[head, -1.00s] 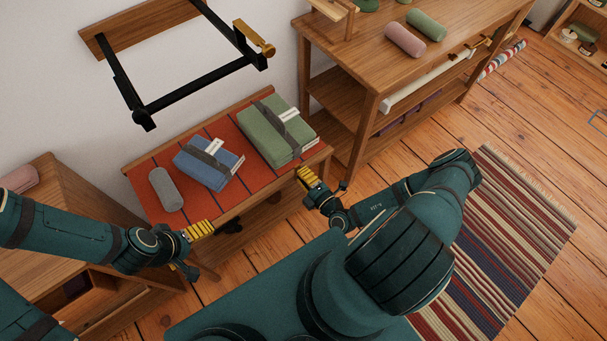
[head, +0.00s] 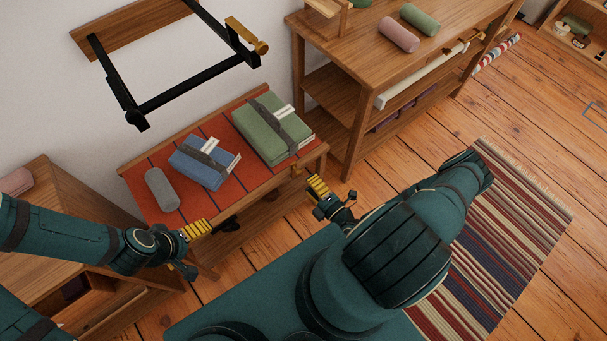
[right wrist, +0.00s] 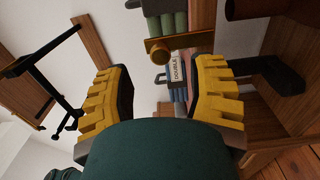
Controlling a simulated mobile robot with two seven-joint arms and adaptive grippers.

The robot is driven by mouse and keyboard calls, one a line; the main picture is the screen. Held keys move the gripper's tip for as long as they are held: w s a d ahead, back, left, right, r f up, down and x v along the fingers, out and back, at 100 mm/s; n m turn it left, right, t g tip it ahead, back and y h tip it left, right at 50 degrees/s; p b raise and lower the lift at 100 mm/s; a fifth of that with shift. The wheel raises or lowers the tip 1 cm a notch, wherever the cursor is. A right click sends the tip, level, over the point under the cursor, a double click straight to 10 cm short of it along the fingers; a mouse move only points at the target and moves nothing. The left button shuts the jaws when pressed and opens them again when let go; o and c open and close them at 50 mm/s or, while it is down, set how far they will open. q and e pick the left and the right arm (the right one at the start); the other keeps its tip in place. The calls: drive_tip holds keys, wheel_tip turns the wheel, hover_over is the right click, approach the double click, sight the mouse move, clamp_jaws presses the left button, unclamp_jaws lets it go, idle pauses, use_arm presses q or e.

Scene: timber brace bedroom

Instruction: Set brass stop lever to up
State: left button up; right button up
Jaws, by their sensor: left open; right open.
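A brass lever (head: 246,36) sits at the right corner of the black wall frame (head: 190,88). A small brass fitting (head: 297,171) shows at the bench's front right. In the right wrist view a brass piece with a round knob (right wrist: 172,52) lies ahead, between and beyond the fingertips. I cannot tell for certain which is the stop lever, or its setting. My right gripper (head: 317,187) is open and empty, just off the bench's right front corner, apart from the fitting. My left gripper (head: 197,230) is open at the bench's front left edge.
The bench (head: 290,165) has a red top with a grey roll (head: 162,190), a blue bundle (head: 205,162) and a green bundle (head: 270,128). A wooden table (head: 350,85) stands right behind. A black handle (head: 228,224) is beneath the bench front. A striped rug (head: 510,235) lies right.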

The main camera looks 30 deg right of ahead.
drive_tip(key=s, duration=0.6)
drive_tip(key=shift+s+d, duration=0.15)
drive_tip(key=shift+d, duration=0.15)
drive_tip(key=shift+a, duration=0.1)
